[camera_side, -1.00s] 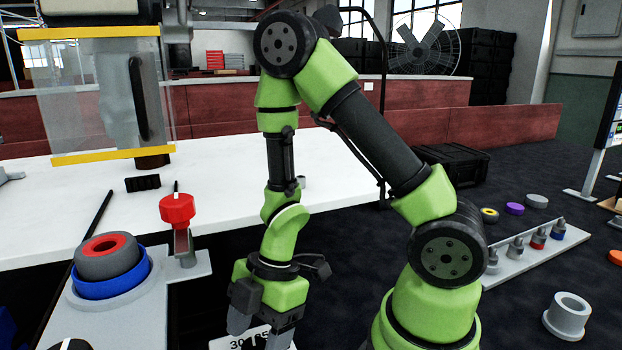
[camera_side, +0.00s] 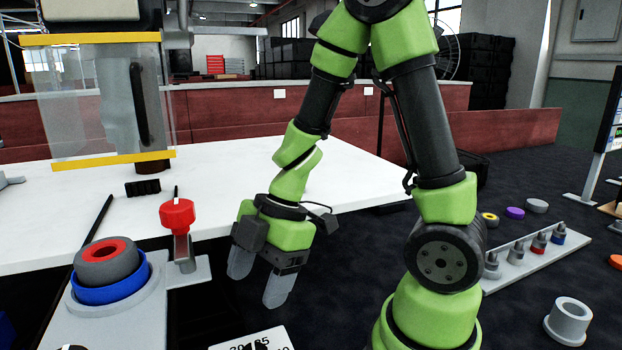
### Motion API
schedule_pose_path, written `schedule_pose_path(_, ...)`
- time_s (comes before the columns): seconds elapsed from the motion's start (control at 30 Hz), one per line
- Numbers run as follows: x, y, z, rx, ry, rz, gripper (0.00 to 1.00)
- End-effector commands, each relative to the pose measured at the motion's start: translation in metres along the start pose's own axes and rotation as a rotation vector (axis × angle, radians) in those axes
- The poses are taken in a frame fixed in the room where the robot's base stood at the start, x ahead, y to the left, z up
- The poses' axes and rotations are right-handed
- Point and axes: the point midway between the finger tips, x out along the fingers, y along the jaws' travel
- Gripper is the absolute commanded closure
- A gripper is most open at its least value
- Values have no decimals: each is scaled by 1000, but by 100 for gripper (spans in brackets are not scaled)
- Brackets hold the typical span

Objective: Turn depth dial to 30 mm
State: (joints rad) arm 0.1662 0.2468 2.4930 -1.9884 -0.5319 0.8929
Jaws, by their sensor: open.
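A red-topped clamp (camera_side: 177,212) and a grey ring with a red centre on a blue base (camera_side: 110,262) stand at the left. A transparent guard (camera_side: 100,100) hangs above the white table (camera_side: 230,200). A tool rack (camera_side: 525,262) and loose rings lie at the right.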

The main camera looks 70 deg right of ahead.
Motion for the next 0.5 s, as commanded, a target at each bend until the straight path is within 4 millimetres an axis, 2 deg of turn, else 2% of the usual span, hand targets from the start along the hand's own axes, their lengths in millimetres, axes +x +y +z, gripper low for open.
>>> schedule_pose_path(0.3, 1, 29, -13, 51, -39, 211, 35)
schedule_pose_path(0.5, -2, 38, -13, 108, -110, 304, 35)
